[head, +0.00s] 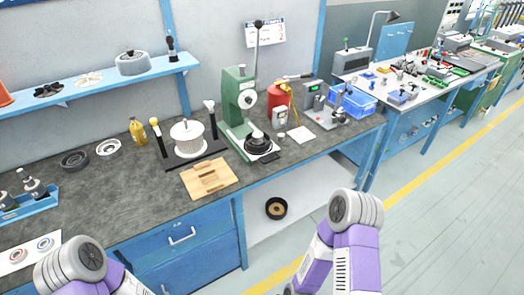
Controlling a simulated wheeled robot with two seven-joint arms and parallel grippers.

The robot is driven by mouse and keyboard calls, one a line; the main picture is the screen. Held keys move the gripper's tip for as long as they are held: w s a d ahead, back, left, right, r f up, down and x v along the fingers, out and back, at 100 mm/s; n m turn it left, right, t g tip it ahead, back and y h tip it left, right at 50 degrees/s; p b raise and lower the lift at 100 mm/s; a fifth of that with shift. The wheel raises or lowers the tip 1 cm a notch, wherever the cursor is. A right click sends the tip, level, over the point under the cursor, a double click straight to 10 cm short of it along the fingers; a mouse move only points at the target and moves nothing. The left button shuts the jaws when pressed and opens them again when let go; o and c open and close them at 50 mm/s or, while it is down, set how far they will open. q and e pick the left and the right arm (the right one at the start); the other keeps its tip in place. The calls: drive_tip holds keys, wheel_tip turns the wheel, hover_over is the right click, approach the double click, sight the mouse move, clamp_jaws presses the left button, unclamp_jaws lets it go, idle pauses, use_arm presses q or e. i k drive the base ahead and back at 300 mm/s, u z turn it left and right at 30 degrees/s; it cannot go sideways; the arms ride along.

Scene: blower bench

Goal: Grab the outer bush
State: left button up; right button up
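I cannot tell for sure which part is the outer bush. Small ring-shaped parts, one red-marked (18,255) and one blue-marked (45,244), lie on a white sheet at the bench's left front. A dark ring (75,159) and a pale ring (108,147) lie flat farther back on the bench. A black ring with a brown inside (276,208) sits on the lower shelf. My two purple arms come in at the bottom left and bottom right, but neither gripper shows.
The dark bench top (130,205) holds a wooden board (209,178), a white finned cylinder (187,137), a green press (236,95) and a blue tray (30,203) with fittings. A blue shelf (100,88) hangs behind. Floor is clear at right.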

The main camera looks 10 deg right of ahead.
sight(257, 136)
drive_tip(key=u, duration=0.05)
drive_tip(key=k, duration=0.8)
drive_tip(key=z, duration=1.3)
drive_tip(key=i, duration=1.75)
drive_tip(key=u, duration=0.5)
